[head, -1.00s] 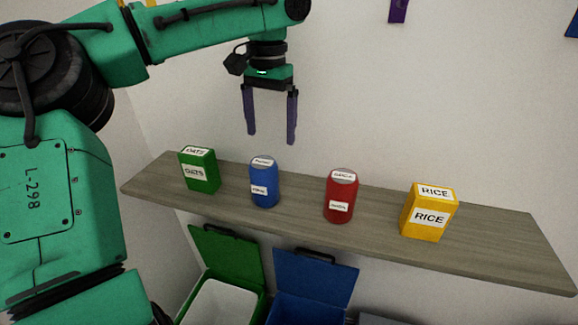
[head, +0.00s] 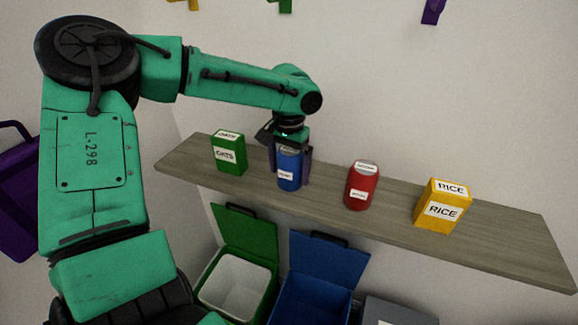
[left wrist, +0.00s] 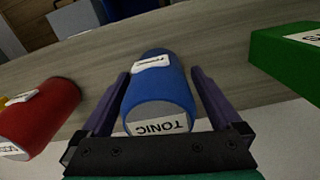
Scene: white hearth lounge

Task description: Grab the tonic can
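The tonic can (head: 289,172) is blue with white labels and stands upright on the wooden shelf (head: 500,238). In the left wrist view the can (left wrist: 160,95) reads TONIC on its top label. My left gripper (head: 290,178) points down over the can, with one purple finger on each side of it. In the left wrist view a thin gap shows between the can and the fingers of the gripper (left wrist: 159,74), so it looks open around the can. My right gripper is not in view.
A green oats box (head: 229,155) stands left of the can, a red can (head: 361,188) right of it, and a yellow rice box (head: 441,208) farther right. Green (head: 243,240) and blue (head: 318,270) lidded bins stand below the shelf.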

